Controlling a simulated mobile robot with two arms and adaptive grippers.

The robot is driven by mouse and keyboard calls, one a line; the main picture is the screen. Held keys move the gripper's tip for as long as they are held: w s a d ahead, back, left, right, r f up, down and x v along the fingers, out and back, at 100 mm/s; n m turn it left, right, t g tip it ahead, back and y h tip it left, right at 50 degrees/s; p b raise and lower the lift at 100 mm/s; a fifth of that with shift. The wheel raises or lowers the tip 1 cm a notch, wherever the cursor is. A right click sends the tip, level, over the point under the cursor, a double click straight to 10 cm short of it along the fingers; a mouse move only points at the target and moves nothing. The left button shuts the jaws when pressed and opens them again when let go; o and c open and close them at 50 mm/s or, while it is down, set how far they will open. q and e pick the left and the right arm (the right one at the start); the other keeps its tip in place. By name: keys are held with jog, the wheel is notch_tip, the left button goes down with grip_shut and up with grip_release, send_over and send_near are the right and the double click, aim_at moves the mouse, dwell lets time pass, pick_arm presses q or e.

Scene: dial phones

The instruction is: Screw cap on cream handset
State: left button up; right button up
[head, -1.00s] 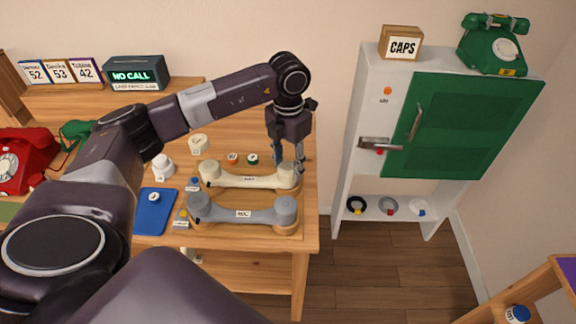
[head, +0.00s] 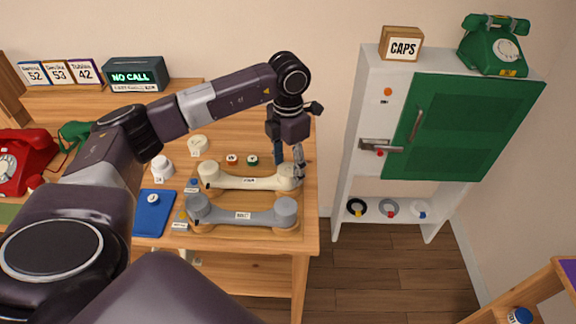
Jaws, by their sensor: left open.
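The cream handset (head: 240,182) lies across the wooden table, with a small label on its middle. My left gripper (head: 289,168) points down at the handset's right end and is open; one finger stands at or just behind that end. Whether it touches, and whether a cap is between the fingers, I cannot tell. A cream cap-like piece (head: 198,144) sits behind the handset's left end. A white knobbed piece (head: 162,167) stands further left. My right gripper is not in view.
A grey handset (head: 240,213) lies in front of the cream one. A blue tray (head: 150,222) is at left. Two small round pieces, red (head: 232,160) and green (head: 253,160), lie behind. A red phone (head: 22,162) is far left; a green-doored cabinet (head: 455,125) stands right.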

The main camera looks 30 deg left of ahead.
pick_arm(q)
jog(key=shift+r, duration=0.1)
jog(key=shift+r+p, duration=2.4)
jog(key=shift+r, duration=1.05)
